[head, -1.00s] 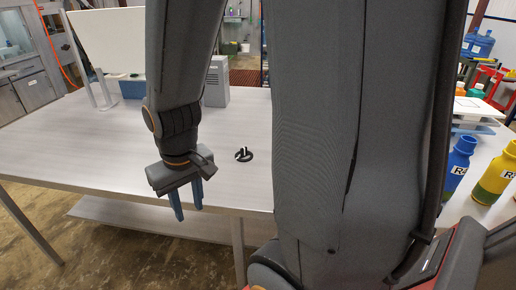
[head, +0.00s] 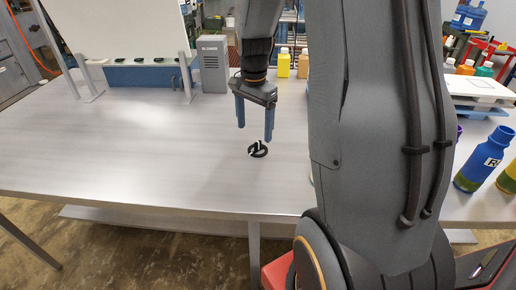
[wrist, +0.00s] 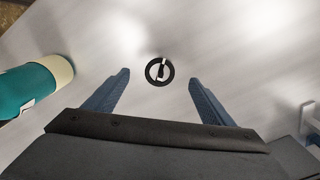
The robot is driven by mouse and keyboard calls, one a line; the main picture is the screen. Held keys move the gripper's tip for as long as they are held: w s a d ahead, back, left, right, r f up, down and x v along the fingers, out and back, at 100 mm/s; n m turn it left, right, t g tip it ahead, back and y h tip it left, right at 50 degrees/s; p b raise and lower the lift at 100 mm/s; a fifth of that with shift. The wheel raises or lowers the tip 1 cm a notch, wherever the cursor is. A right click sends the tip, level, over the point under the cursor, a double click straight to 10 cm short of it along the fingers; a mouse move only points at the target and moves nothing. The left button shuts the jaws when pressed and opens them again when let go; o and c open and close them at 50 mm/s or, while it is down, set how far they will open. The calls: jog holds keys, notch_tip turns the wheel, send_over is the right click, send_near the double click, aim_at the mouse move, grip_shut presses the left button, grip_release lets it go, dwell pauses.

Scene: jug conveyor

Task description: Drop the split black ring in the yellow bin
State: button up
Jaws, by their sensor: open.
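The black ring (head: 259,155) lies flat on the grey metal table near its front edge. It shows a break in its band, with a dark bar and a white piece inside it. In the wrist view the ring (wrist: 149,78) lies ahead, between the lines of the two fingers. My gripper (head: 255,132) is open and empty, with blue fingers pointing down, above and slightly behind the ring; its fingers also show in the wrist view (wrist: 159,77). I cannot make out a yellow bin in either view.
A teal bottle with a cream cap (wrist: 22,90) lies left in the wrist view. A grey box (head: 212,65) and white panel (head: 118,28) stand at the back. Yellow containers (head: 284,65) are behind the gripper. The table's left side is clear.

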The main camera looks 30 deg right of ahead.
aim_at(258, 142)
jog(key=shift+w+d+f+m, duration=0.1)
jog(key=shift+w+d+m, duration=0.3)
jog(key=shift+d+m, duration=0.35)
jog(key=shift+w+d+f, duration=0.1)
jog(key=shift+d+f, duration=0.05)
jog(key=shift+d, duration=0.1)
jog(key=shift+a+f+p, duration=0.1)
jog(key=shift+f+p, duration=1.45)
jog(key=shift+f, duration=2.2)
jog(key=c, duration=1.2)
jog(key=shift+c, duration=0.3)
jog(key=shift+r, duration=0.1)
